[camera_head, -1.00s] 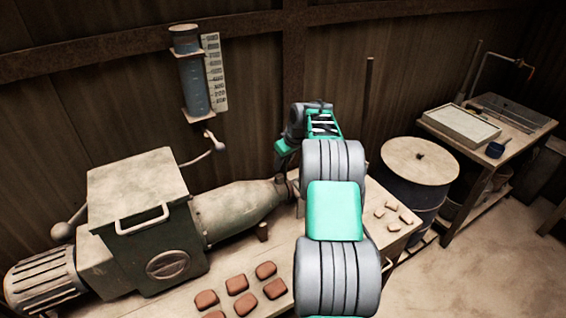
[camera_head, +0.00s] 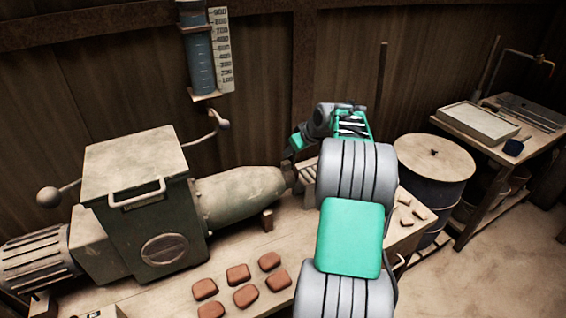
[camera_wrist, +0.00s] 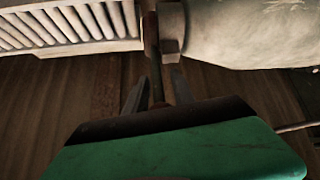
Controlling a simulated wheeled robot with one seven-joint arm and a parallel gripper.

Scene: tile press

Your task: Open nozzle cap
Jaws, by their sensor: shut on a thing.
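The machine's tapered grey nozzle (camera_head: 240,192) points right in the head view; its end also shows at the top right of the wrist view (camera_wrist: 235,35). The nozzle cap (camera_wrist: 150,28) appears as a thin, dark brown piece across the nozzle's mouth, beside a blocky nut-like part. Its narrow stem runs down between the fingers of my gripper (camera_wrist: 157,84), which is shut on it. In the head view my gripper (camera_head: 288,161) is at the nozzle's tip, small and dark there. The cap's face and exact angle are hard to make out.
A slatted rack (camera_wrist: 65,28) lies just beyond the nozzle's mouth. Several reddish clay pieces (camera_head: 238,274) lie on the bench in front of the press. A valve lever (camera_head: 219,119) hangs above the nozzle. A barrel (camera_head: 433,158) and side table (camera_head: 470,130) stand at the right.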

